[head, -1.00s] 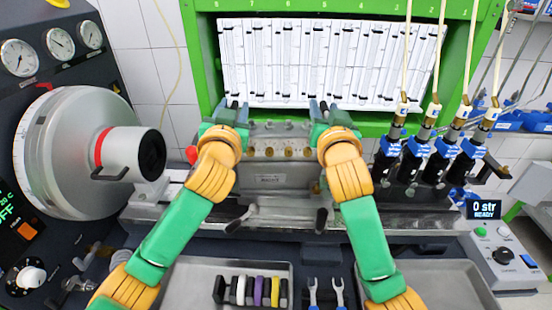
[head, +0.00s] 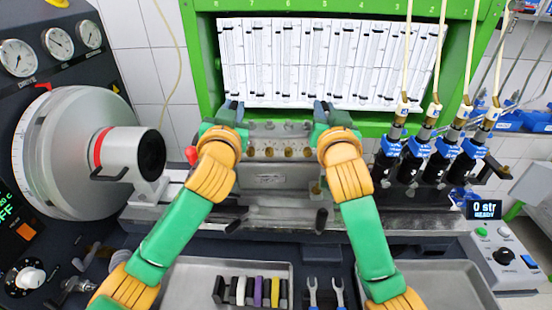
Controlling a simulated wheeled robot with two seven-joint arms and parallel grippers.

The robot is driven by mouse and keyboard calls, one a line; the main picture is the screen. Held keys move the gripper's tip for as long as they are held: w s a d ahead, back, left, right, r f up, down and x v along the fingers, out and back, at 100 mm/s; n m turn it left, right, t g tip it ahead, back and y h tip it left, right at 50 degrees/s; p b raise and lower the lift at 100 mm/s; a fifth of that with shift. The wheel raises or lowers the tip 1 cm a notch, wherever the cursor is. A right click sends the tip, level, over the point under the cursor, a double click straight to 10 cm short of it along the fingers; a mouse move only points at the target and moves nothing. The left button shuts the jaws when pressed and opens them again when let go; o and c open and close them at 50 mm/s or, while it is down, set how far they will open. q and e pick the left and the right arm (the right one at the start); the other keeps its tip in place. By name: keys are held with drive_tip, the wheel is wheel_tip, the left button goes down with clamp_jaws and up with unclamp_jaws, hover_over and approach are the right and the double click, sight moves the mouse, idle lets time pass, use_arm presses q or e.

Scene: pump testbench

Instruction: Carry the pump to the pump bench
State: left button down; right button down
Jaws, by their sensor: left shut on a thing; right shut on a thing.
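The pump (head: 278,152) is a grey metal block with several brass fittings along its front. It sits in the middle of the head view, over the bench rail. My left gripper (head: 230,113) is shut at the pump's left end. My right gripper (head: 325,114) is shut at its right end. The fingers partly hide both ends. The pump bench (head: 400,222) runs across the view below and behind the pump. I cannot tell whether the pump touches the bench. The large grey drive wheel (head: 60,155) with a red-ringed hub (head: 125,152) stands to the left.
Several injectors (head: 445,155) with hoses stand to the right. The green frame with glass tubes (head: 320,65) rises behind. A tray (head: 200,280) with coloured pieces (head: 258,292) and two wrenches (head: 325,292) lie in front. A control box (head: 503,260) is at the right.

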idle(0.7)
